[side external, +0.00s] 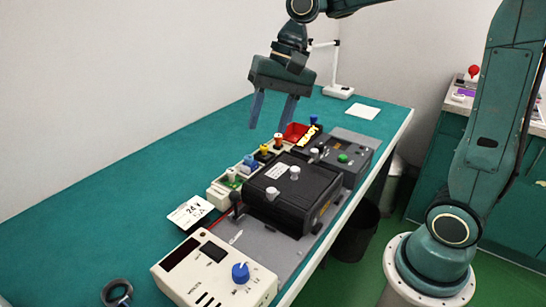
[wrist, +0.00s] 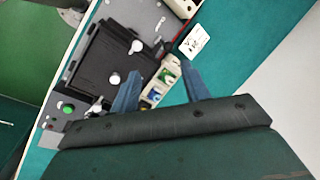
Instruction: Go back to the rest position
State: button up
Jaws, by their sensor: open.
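My gripper (side external: 273,113) is open and empty. It hangs above the bench behind the black box, with its two blue fingers pointing down and apart. In the wrist view the fingers (wrist: 158,82) show spread, with nothing between them but the bench and part of a connector strip below. The black box (side external: 286,192) with white knobs sits on a grey plate and also shows in the wrist view (wrist: 96,60). The strip with coloured plugs (side external: 222,187) lies along the box's far side.
A cream power unit (side external: 188,267) with a blue knob stands at the front. A grey control box (side external: 355,150) with a green button stands beyond the black box. A label card (side external: 190,211), a red bin (side external: 295,131) and a lamp (side external: 338,88) are on the green bench (side external: 110,195). The bench's left side is largely clear.

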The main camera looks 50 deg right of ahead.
jog(key=s+d+n+t+h, duration=0.3)
jog(key=s+n, duration=0.4)
jog(key=s, duration=1)
jog(key=shift+s+d+f+t, duration=0.3)
jog(key=shift+d+t, duration=0.2)
jog(key=shift+d, duration=0.1)
